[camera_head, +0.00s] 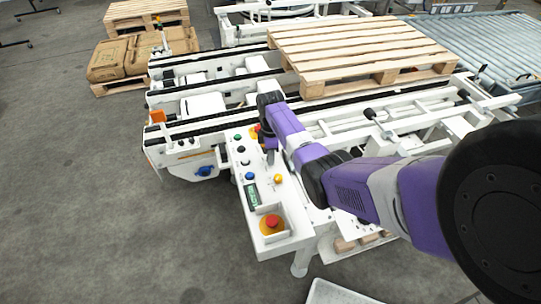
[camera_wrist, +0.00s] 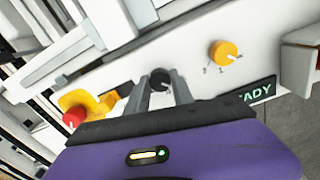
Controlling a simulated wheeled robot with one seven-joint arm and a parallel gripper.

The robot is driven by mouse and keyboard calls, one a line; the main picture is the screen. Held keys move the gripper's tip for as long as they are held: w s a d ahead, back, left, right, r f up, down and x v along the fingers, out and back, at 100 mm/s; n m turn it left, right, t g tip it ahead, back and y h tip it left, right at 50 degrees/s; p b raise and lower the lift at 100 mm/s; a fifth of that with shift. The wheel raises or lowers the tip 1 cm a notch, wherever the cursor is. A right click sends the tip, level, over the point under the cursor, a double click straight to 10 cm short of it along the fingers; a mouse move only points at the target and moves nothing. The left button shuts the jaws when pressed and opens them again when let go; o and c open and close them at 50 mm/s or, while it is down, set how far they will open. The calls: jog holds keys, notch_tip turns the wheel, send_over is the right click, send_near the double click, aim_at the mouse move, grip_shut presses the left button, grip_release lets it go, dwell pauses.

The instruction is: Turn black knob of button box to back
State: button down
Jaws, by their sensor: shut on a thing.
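The white button box (camera_head: 245,160) stands beside the conveyor in the head view. In the wrist view the black knob (camera_wrist: 159,76) sits on its white panel. My gripper (camera_wrist: 160,84) is shut on the black knob, with a grey finger on either side. In the head view my purple arm reaches over the box, and my gripper (camera_head: 269,153) is at the panel's right edge. I cannot make out the black knob there.
A yellow knob (camera_wrist: 222,53) and a display (camera_wrist: 262,91) are close to my gripper on the right; a red button (camera_wrist: 73,118) with yellow parts is on the left. A red emergency button (camera_head: 271,221) is at the box's near end. A wooden pallet (camera_head: 350,45) lies on the conveyor.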

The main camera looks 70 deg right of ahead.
jog(key=c, duration=1.1)
grip_release()
notch_tip(320, 180, up, 8)
jog(key=shift+f, duration=0.1)
